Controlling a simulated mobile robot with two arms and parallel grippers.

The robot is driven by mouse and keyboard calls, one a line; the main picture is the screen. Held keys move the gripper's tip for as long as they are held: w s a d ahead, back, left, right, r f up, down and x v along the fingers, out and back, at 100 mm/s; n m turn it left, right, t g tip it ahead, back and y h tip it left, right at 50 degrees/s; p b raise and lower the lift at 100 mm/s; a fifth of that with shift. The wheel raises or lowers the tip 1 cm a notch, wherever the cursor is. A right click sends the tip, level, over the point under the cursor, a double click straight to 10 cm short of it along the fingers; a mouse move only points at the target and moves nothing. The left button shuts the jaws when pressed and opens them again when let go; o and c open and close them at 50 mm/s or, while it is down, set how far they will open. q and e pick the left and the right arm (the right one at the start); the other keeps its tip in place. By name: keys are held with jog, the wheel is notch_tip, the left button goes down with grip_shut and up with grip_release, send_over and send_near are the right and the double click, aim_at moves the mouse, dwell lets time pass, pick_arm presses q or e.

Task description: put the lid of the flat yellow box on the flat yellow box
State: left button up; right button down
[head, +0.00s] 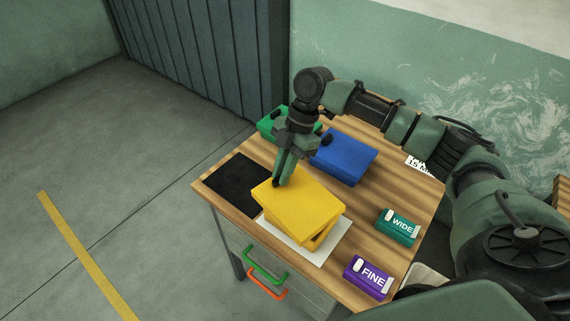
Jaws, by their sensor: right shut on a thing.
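The yellow lid (305,207) is over the flat yellow box (322,238). The lid is turned relative to the box, and it hides most of it; only the box's front right part shows below. I cannot tell whether the lid touches the box. My right gripper (281,179) comes down from above and is shut on the lid's far left edge. The box sits on a white sheet (315,255) on the wooden table (390,185). My left gripper is not in view.
A black mat (232,183) lies to the left of the lid. A blue box (345,157) and a green box (272,123) stand behind. A teal WIDE pack (398,227) and a purple FINE pack (368,278) are on the right. Green (264,266) and orange (266,287) handles stick out in front.

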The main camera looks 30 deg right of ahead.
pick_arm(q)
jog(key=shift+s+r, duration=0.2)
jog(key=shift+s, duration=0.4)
pick_arm(e)
jog(key=shift+w+d+f+n+g, duration=0.1)
jog(key=shift+w+d+n+g, duration=0.15)
jog(key=shift+n, duration=0.35)
jog(key=shift+w+d+f+n+g, duration=0.15)
jog(key=shift+d+n, duration=0.2)
jog(key=shift+n, duration=0.25)
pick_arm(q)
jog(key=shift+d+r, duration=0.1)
pick_arm(e)
jog(key=shift+s+r, duration=0.1)
jog(key=shift+r, duration=0.05)
jog(key=shift+r+p, duration=0.15)
jog(key=shift+p, duration=0.45)
notch_tip(320, 180, down, 5)
jog(key=b, duration=0.2)
jog(key=shift+b, duration=0.4)
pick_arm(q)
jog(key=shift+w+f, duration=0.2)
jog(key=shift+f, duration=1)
pick_arm(e)
jog(key=shift+f, duration=0.85)
pick_arm(q)
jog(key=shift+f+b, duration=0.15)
jog(key=shift+b, duration=0.2)
pick_arm(e)
jog(key=shift+f, duration=0.3)
